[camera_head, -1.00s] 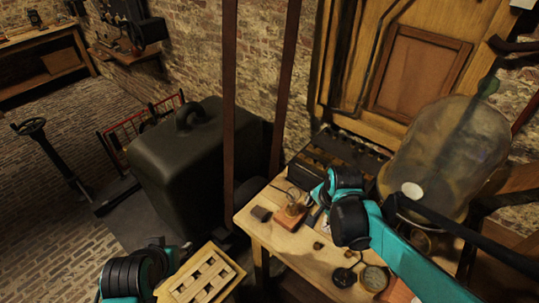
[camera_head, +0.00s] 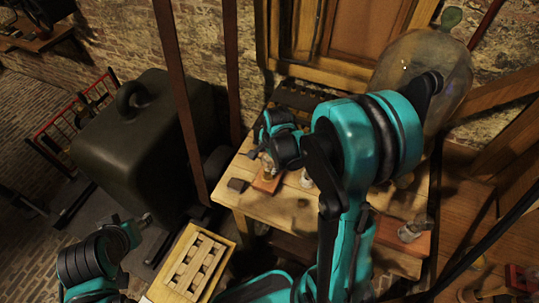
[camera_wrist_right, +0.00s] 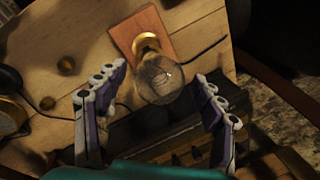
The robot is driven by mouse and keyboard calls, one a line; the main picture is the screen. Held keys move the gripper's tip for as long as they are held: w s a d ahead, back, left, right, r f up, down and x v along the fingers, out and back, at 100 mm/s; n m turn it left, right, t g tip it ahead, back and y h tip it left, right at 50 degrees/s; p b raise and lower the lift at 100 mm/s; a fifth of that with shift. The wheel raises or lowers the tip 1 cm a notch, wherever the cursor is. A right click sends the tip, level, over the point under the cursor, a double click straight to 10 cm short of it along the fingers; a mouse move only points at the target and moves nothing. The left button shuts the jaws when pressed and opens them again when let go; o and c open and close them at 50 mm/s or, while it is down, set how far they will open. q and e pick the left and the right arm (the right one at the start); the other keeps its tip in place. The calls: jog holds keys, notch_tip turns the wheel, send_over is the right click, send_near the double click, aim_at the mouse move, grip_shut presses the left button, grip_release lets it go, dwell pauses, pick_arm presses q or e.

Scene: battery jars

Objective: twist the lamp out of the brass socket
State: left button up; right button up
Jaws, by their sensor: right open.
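The glass lamp (camera_wrist_right: 160,80) sits in the brass socket (camera_wrist_right: 147,44) on a small reddish wooden block (camera_wrist_right: 163,20). My right gripper (camera_wrist_right: 160,76) is open, with one finger on each side of the glass bulb and a visible gap on both sides. In the head view the right gripper (camera_head: 268,146) is at the lamp and hides much of it, and the wooden block (camera_head: 266,184) shows below it on the bench. My left gripper (camera_head: 147,219) is at the lower left, away from the lamp; its jaw opening is too small to tell.
A wooden bench (camera_head: 262,207) carries a small dark block (camera_head: 237,185) left of the lamp. A large glass jar (camera_head: 402,60) stands behind my right arm. A yellow slatted tray (camera_head: 230,243) lies near my left gripper. Upright brown straps (camera_head: 178,100) stand left of the bench.

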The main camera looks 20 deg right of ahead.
jog(key=shift+f, duration=0.55)
jog(key=c, duration=1.4)
jog(key=n+b, duration=0.1)
jog(key=n, duration=0.2)
jog(key=shift+y, duration=0.3)
jog(key=n, duration=0.3)
jog(key=shift+w+y, duration=0.1)
jog(key=shift+y, duration=0.2)
jog(key=shift+n, duration=0.4)
jog(key=n+b, duration=0.1)
jog(key=n, duration=0.1)
jog(key=shift+n+g, duration=0.3)
jog(key=n, duration=0.3)
jog(key=shift+a+g+y, duration=0.1)
jog(key=shift+g+y, duration=0.2)
jog(key=shift+y, duration=0.1)
jog(key=shift+n+b, duration=0.3)
jog(key=shift+n, duration=0.1)
